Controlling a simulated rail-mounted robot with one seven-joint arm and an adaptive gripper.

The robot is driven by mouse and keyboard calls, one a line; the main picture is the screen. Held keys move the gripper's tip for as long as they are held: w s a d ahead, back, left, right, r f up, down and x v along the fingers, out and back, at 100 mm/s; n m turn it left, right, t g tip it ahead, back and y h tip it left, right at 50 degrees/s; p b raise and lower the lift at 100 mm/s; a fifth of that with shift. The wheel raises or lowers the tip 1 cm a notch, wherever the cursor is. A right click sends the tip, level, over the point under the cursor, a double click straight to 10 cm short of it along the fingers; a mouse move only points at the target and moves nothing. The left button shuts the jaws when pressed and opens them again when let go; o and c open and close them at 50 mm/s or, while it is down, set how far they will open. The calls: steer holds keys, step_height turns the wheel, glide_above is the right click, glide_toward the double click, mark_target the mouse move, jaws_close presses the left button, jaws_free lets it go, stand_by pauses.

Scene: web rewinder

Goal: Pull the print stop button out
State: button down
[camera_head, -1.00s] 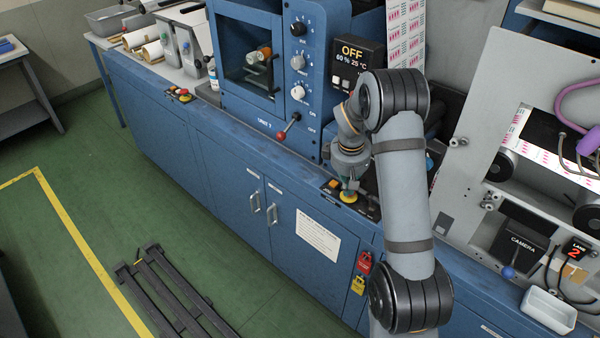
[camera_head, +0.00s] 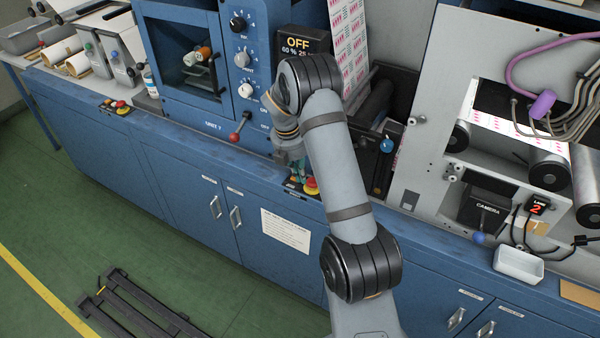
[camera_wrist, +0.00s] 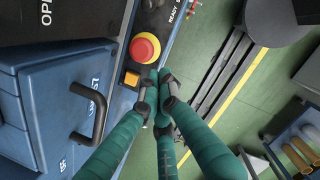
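A red mushroom button with a yellow collar (camera_wrist: 145,47) sits on the dark control strip beside a lit orange square button (camera_wrist: 132,79) in the wrist view. In the head view the red button (camera_head: 311,187) is on the cabinet ledge, just right of my gripper (camera_head: 298,170). Whether it is pushed in or out I cannot tell. A "print stop" label cannot be read.
Another red button (camera_head: 122,107) stands on a panel further left. A red-knobbed lever (camera_head: 239,127) is left of my gripper. A dark cabinet handle (camera_wrist: 90,113) shows in the wrist view. A white tray (camera_head: 519,264) stands at the right. The green floor is mostly open.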

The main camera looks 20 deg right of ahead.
mark_target(305, 193)
steer(key=f, duration=0.4)
steer(key=d+f+p, duration=0.1)
steer(key=f, duration=0.1)
steer(key=shift+w+d+f, duration=0.1)
steer(key=shift+w+f, duration=0.15)
steer(key=shift+f, duration=0.05)
steer(key=shift+d+r+p, duration=0.25)
steer(key=shift+r+p, duration=0.6)
steer(key=shift+r, duration=0.4)
steer(key=shift+d+r, duration=0.1)
steer(key=shift+r, duration=0.05)
steer(key=shift+w+r+p, duration=0.1)
steer(key=shift+r+p, duration=0.15)
steer(key=shift+p, duration=0.1)
step_height(305, 193, up, 9)
steer(key=a+p, duration=0.2)
steer(key=p, duration=0.5)
steer(key=shift+s+a, duration=0.3)
steer(key=shift+a, duration=0.05)
steer(key=shift+f, duration=0.1)
